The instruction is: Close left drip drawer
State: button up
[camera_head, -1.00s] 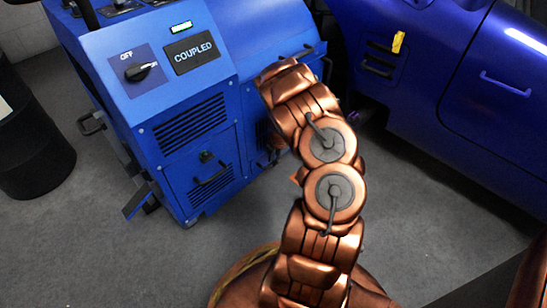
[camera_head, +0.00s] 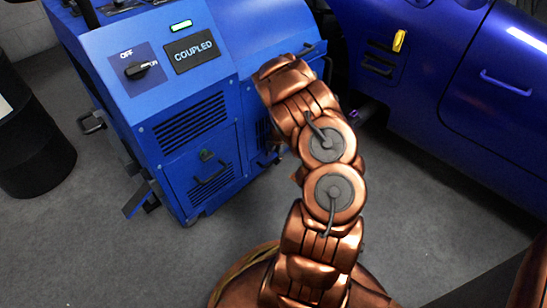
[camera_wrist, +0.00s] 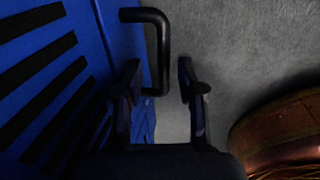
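The blue dynamometer cabinet (camera_head: 165,110) stands at the left in the head view. My gripper is hidden behind my arm in the head view, at the cabinet's right front. In the wrist view my gripper (camera_wrist: 160,82) is open, with one dark finger on each side of the long bar of a black U-shaped handle (camera_wrist: 162,45). That handle stands out from a blue slotted face. Which panel or drawer it belongs to, and any finger contact, I cannot tell.
A blue flap-like part (camera_head: 137,200) sticks out at the cabinet's lower left. A black barrel (camera_head: 32,150) stands at the far left. A blue car (camera_head: 440,75) with a yellow tag fills the right. Grey floor (camera_head: 440,210) lies open between.

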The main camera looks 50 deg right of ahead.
notch_tip(320, 180, up, 10)
jog(key=s, duration=0.2)
jog(key=shift+r, duration=0.25)
dwell(0.8)
